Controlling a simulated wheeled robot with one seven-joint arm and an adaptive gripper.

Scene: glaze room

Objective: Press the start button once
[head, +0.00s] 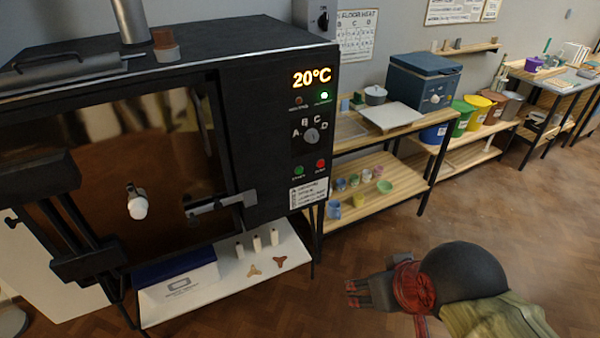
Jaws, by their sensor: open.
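A dark kiln (276,65) fills the left of the head view, with a control panel on its right front. Its display (312,77) reads 20°C in orange. Low on the panel are a green button (298,170), whose small label seems to read start, and a red button (320,164) to its right. Above them is a round knob (312,135) ringed by letters A to D; its setting is hard to tell. My gripper (349,293) is open and empty, low over the floor, below and right of the panel. It is well apart from both buttons.
A green indicator lamp (324,96) is lit; the lamp (298,101) left of it looks unlit. A white shelf (215,285) under the kiln holds a box and small props. A wooden shelf unit (400,165) stands right of the kiln. The floor (480,215) around my gripper is clear.

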